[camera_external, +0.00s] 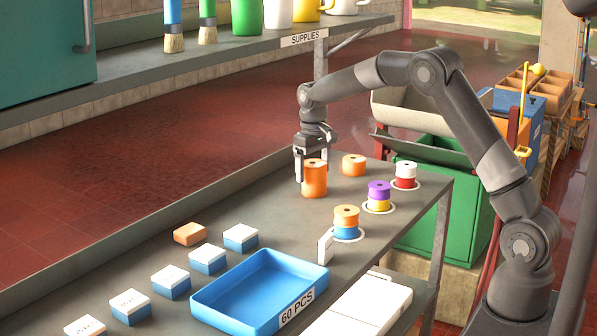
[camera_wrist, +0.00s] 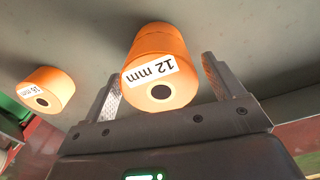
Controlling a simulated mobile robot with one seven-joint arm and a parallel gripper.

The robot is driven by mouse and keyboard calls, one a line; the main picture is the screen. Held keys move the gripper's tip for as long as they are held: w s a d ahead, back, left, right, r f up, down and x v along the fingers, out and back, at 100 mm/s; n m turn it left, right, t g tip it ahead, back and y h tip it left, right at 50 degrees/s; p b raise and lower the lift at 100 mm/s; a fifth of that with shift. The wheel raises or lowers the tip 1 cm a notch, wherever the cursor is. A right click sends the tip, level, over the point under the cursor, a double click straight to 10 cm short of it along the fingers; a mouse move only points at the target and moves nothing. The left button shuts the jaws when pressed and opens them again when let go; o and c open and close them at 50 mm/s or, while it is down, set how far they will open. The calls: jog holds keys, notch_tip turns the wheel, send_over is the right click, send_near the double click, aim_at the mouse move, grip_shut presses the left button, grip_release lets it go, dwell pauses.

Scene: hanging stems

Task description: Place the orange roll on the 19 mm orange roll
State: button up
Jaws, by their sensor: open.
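A tall orange column (camera_external: 314,180) stands on the grey table; it looks like two orange rolls stacked. In the wrist view, the nearer orange roll (camera_wrist: 160,88) has a 12 mm label and a dark centre hole. A faint line marks where another orange roll (camera_wrist: 156,38) seems to lie beneath it, its label hidden. My gripper (camera_external: 312,165) is open, with its fingers on either side of the column's upper part. It also shows in the wrist view (camera_wrist: 161,76), with gaps beside the roll. A shorter orange roll (camera_external: 353,165) stands apart to the right; its label (camera_wrist: 37,89) is hard to read.
Stacked rolls stand on white rings at the right edge: orange on blue (camera_external: 346,222), purple on yellow (camera_external: 379,196), white on red (camera_external: 405,175). A blue tray (camera_external: 215,300), several white-and-blue boxes (camera_external: 208,258) and an orange block (camera_external: 189,234) lie nearer the camera.

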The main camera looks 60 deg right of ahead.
aim_at(313, 163)
notch_tip(313, 163, up, 8)
jog(key=shift+f, duration=0.1)
dwell(0.4)
